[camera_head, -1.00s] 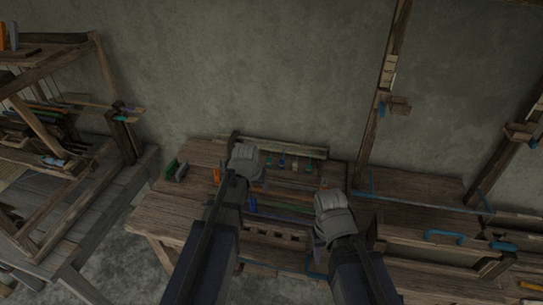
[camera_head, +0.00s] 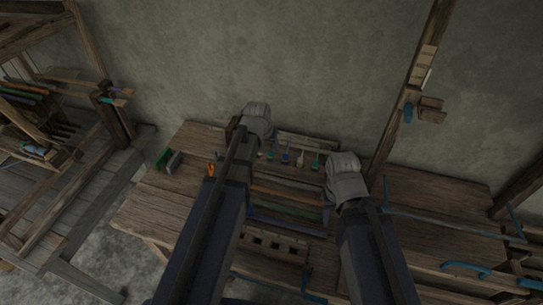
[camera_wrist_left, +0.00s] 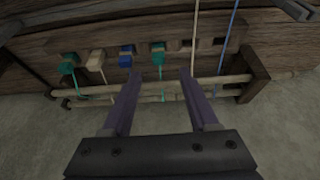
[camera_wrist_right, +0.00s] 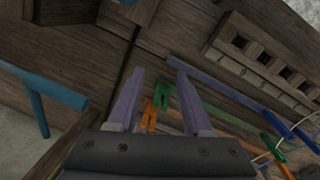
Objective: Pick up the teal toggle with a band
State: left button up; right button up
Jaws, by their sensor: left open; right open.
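Two teal toggles hang in a row on a wooden rack. In the left wrist view one is at the far left (camera_wrist_left: 68,63) and one is further right (camera_wrist_left: 158,48). A cream toggle (camera_wrist_left: 97,60) and a blue toggle (camera_wrist_left: 126,55) hang between them. I cannot tell which teal one has the band. My left gripper (camera_wrist_left: 158,76) is open and empty, with the right-hand teal toggle ahead between its fingers. In the head view my left gripper (camera_head: 257,118) is by the rack's left end. My right gripper (camera_wrist_right: 157,67) is open and empty over the bench.
In the right wrist view, green (camera_wrist_right: 162,95) and orange (camera_wrist_right: 150,115) pieces lie beyond the fingers, and a blue handle (camera_wrist_right: 55,88) is at left. A wooden post (camera_head: 405,95) rises right of my right gripper. A loom (camera_head: 40,130) stands at left.

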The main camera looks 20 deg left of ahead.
aim_at(271, 153)
pick_arm(q)
jog(key=shift+b+x, duration=3.4)
jog(key=shift+x, duration=0.5)
pick_arm(e)
jog(key=shift+f, duration=3.65)
pick_arm(q)
jog(key=shift+d+r, duration=0.1)
pick_arm(e)
jog(key=shift+r, duration=0.1)
pick_arm(q)
jog(key=shift+c, duration=0.3)
grip_shut()
